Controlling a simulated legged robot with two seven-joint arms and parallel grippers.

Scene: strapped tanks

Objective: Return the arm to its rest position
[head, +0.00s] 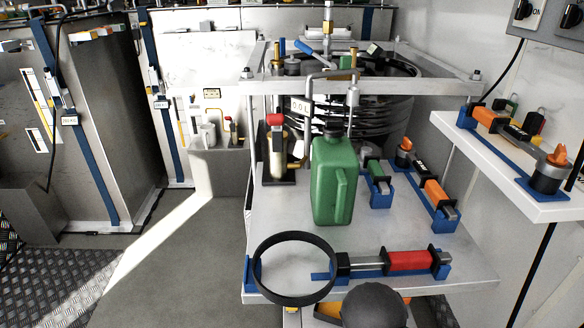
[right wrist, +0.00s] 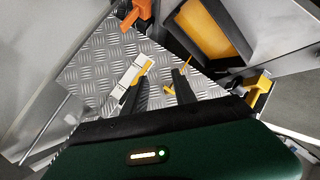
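My right gripper (right wrist: 162,84) shows only in the right wrist view. Its two dark fingers stand apart with nothing held between them. They point toward a metal tread-plate floor (right wrist: 100,62). A white and yellow piece (right wrist: 133,76) lies behind the left finger, and a small yellow handle (right wrist: 172,90) shows by the right one. No gripper shows in the head view. A dark rounded shape cut off at its bottom edge may be part of my arm; I cannot tell.
A white shelf (head: 285,205) carries a green canister (head: 333,185), a black ring (head: 257,272) overhanging its front, and red and orange tools. A higher side shelf (head: 465,135) is at right. Strapped tanks (head: 95,110) stand left. Open grey floor (head: 185,270) lies between. An orange part (right wrist: 137,12) is near the wrist.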

